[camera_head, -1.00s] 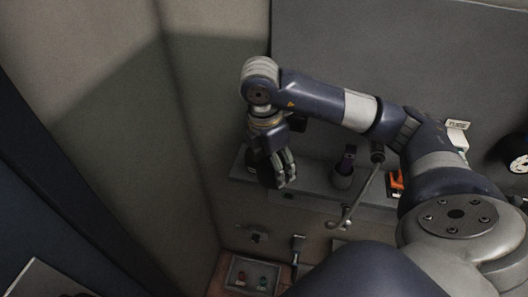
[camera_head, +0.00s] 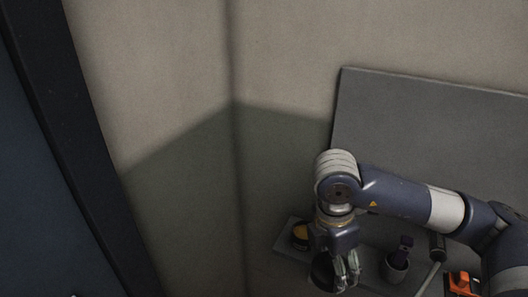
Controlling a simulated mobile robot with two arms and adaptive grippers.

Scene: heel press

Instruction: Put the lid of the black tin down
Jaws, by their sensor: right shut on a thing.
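My right gripper (camera_head: 347,280) is shut on a dark round lid (camera_head: 322,272), which hangs tilted at the left side of the fingers. The gripper is in front of a narrow grey shelf (camera_head: 284,247), and I cannot tell whether the lid touches anything. The black tin (camera_head: 300,235) stands open on the shelf's left end, with a yellow-orange filling showing. It is just left of and behind the gripper, which partly hides it. My left gripper is out of view.
A grey cup (camera_head: 396,268) with a dark-handled item in it stands on the shelf to the right of the gripper. Farther right are a dark-handled tool (camera_head: 437,247) and an orange object (camera_head: 462,284). A grey panel (camera_head: 430,130) rises behind the shelf.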

